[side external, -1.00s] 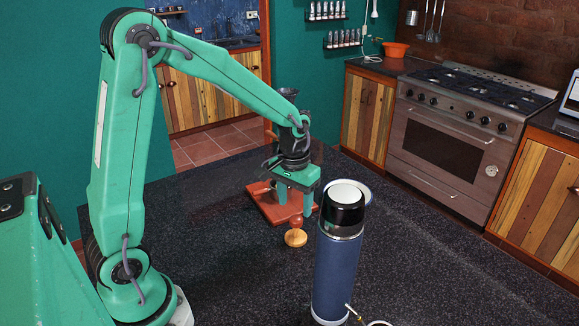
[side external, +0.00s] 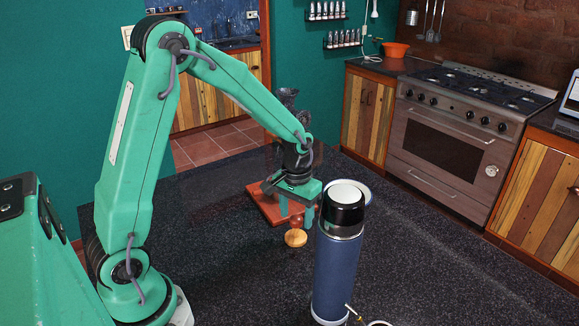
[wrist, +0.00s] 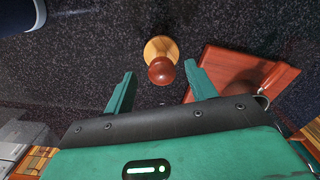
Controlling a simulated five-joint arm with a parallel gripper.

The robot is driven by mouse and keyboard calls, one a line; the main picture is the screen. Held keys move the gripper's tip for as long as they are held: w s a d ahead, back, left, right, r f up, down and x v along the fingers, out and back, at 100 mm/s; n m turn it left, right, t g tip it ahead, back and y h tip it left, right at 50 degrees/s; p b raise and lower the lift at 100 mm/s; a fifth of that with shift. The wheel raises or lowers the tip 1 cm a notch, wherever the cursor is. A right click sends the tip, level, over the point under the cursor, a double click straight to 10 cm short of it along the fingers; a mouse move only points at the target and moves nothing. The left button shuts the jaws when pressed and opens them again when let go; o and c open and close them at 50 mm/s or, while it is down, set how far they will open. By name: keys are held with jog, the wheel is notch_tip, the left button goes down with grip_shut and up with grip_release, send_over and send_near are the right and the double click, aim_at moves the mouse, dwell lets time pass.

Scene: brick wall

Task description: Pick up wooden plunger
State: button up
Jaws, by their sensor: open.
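The wooden plunger (side external: 296,238) has a round light-wood disc and a red-brown knob. It stands on the dark speckled worktop, and in the wrist view the plunger (wrist: 160,68) shows with its knob toward my gripper. My gripper (side external: 297,211) is just above and behind it, pointing down; the knob is partly hidden among the fingers in the side view. In the wrist view my gripper (wrist: 159,73) is open, with the knob between and slightly beyond the two green fingertips. I cannot tell whether a finger touches it.
A red-brown wooden board (side external: 262,203) lies right behind my gripper, and the board (wrist: 215,65) is close to one finger in the wrist view. A tall blue flask (side external: 336,270) stands to the right of the plunger.

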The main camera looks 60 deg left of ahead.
aim_at(296, 227)
jog(key=shift+a+f, duration=0.1)
jog(key=shift+f, duration=2.45)
jog(key=c, duration=1.1)
jog(key=shift+r, duration=0.2)
notch_tip(296, 227, up, 10)
jog(key=shift+f, duration=0.15)
